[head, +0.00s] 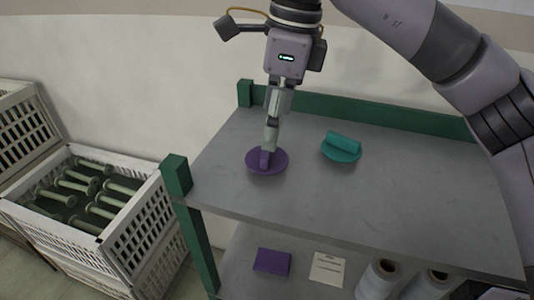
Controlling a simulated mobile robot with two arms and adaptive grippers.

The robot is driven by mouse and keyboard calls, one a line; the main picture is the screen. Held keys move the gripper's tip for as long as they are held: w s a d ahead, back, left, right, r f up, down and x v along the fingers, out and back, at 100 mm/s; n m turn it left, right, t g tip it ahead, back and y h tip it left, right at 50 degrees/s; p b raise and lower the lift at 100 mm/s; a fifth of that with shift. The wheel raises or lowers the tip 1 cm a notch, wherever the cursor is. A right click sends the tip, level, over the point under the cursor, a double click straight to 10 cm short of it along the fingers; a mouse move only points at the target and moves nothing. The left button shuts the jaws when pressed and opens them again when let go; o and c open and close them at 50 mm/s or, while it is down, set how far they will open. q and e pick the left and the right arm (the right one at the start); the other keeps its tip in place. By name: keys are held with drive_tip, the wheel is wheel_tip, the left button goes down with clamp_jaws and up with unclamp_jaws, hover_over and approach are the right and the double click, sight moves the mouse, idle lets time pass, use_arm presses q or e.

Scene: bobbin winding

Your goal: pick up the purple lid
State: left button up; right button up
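The purple lid (279,163) lies flat on the grey top shelf (420,190), near its left end. It is a round disc with an upright bar handle (265,158). My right gripper (269,148) points down over the lid, with its fingertips at the handle. I see the fingers nearly edge-on, one in front of the other, so I cannot tell whether they are shut on the handle or open around it. My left gripper is not in view.
A teal lid (341,149) lies to the right of the purple one. Green posts (176,174) and a green back rail (400,114) edge the shelf. Below are a purple block (272,262), a pale card (327,269) and white rolls (378,279). A white crate (140,232) of green bobbins stands left.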

sight(267, 157)
drive_tip(key=shift+a+f, duration=0.1)
drive_tip(key=shift+f, duration=0.5)
drive_tip(key=shift+s+a+f+p, duration=0.1)
drive_tip(key=shift+f+p, duration=0.2)
drive_tip(key=shift+p, duration=0.05)
drive_tip(key=f, duration=0.1)
drive_tip(key=f+p, duration=0.1)
drive_tip(key=f, duration=0.1)
drive_tip(key=shift+a+f+p, duration=0.3)
drive_tip(key=shift+a, duration=0.05)
drive_tip(key=shift+f, duration=0.45)
drive_tip(key=c, duration=0.7)
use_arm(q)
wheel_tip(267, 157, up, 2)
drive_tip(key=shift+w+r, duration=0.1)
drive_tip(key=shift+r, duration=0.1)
use_arm(e)
drive_tip(key=shift+c, duration=0.2)
drive_tip(key=shift+r, duration=0.15)
